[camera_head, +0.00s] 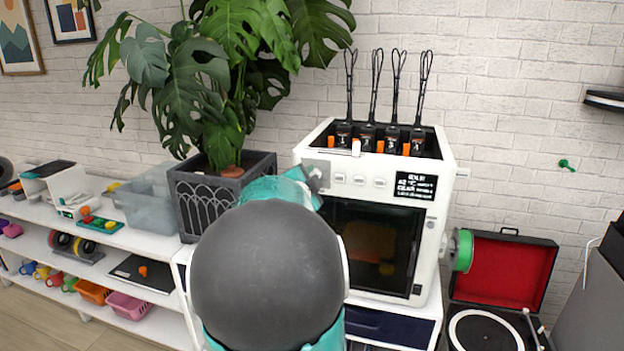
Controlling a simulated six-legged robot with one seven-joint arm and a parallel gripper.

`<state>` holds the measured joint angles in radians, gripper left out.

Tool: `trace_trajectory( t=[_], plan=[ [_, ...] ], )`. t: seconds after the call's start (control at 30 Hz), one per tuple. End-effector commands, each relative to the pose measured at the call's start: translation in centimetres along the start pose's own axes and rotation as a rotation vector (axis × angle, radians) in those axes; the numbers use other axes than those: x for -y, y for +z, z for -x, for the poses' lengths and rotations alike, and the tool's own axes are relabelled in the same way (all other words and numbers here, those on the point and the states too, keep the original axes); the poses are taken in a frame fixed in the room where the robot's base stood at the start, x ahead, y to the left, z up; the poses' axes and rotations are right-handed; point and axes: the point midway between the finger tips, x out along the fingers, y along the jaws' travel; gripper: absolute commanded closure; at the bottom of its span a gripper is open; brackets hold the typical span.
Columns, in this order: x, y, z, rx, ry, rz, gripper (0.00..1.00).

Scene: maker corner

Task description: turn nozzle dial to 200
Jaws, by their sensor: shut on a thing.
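A white 3D printer (447,205) stands on a white shelf unit in front of the brick wall. Its front panel has a row of small round dials (359,180) and a dark display (415,186) with white text too small to read surely. My gripper (314,178) is at the left end of this row, against the panel, and is shut on the leftmost dial there. My fingers and wrist hide most of that dial, so its pointer and marking cannot be read. The teal and grey links of my arm cover the area below and left of the printer.
A monstera in a dark planter (190,207) stands close left of my gripper, its leaves hanging above. A green spool (463,250) sticks out at the printer's right side. An open red-lined record player (510,275) is at the lower right. Shelves with bins are at left.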

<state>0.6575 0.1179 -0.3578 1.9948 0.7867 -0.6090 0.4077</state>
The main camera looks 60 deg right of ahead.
Motion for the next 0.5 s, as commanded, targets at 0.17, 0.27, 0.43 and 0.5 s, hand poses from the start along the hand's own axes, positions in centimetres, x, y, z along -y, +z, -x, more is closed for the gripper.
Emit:
trace_trajectory(
  t=[0.17, 0.27, 0.43, 0.5],
  plan=[
    [-0.06, 0.02, 0.03, 0.000, 0.001, 0.001, 0.67],
    [-0.05, 0.02, 0.02, 0.000, 0.001, 0.001, 0.49],
    [-0.03, 0.01, 0.01, 0.000, 0.001, 0.001, 0.49],
    [-0.02, 0.01, 0.02, 0.000, 0.001, 0.001, 0.49]
  ],
)
